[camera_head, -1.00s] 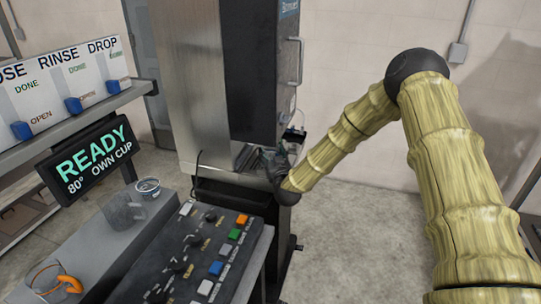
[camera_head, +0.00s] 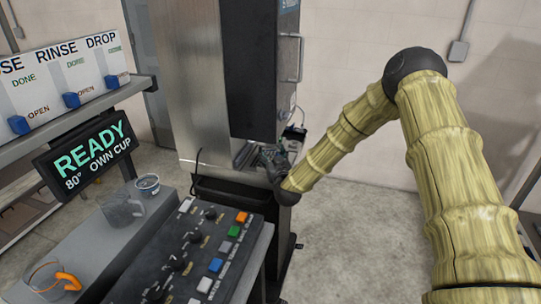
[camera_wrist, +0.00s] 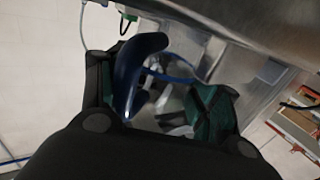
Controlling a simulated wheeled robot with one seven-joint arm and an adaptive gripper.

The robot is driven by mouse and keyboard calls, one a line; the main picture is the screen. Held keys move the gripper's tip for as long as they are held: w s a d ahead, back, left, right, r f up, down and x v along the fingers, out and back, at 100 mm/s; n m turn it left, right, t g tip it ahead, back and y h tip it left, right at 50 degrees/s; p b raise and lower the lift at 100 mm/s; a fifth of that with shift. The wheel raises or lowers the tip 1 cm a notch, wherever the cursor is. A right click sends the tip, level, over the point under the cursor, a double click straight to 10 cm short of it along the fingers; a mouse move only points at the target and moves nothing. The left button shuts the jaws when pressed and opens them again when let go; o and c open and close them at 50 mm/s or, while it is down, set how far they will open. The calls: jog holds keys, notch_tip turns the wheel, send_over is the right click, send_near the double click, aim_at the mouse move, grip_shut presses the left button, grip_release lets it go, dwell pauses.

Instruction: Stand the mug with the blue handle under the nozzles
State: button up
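The mug's curved blue handle (camera_wrist: 135,75) shows between my gripper's fingers in the wrist view. A clear body with a thin blue rim seems to lie behind it, partly hidden. My gripper (camera_wrist: 160,105) has its green-padded fingers spread apart, with a gap beside the handle. In the head view my gripper (camera_head: 268,158) is at the front of the tall steel dispenser (camera_head: 200,85), by its metal ledge (camera_head: 244,155). The mug is too small and covered there to make out. The nozzles are not clearly visible, so I cannot tell whether the mug is under them.
A READY sign (camera_head: 90,155) hangs above. Floor at right is clear.

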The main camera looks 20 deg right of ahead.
jog(key=o, duration=0.3)
jog(key=shift+o, duration=0.2)
jog(key=shift+s, duration=0.1)
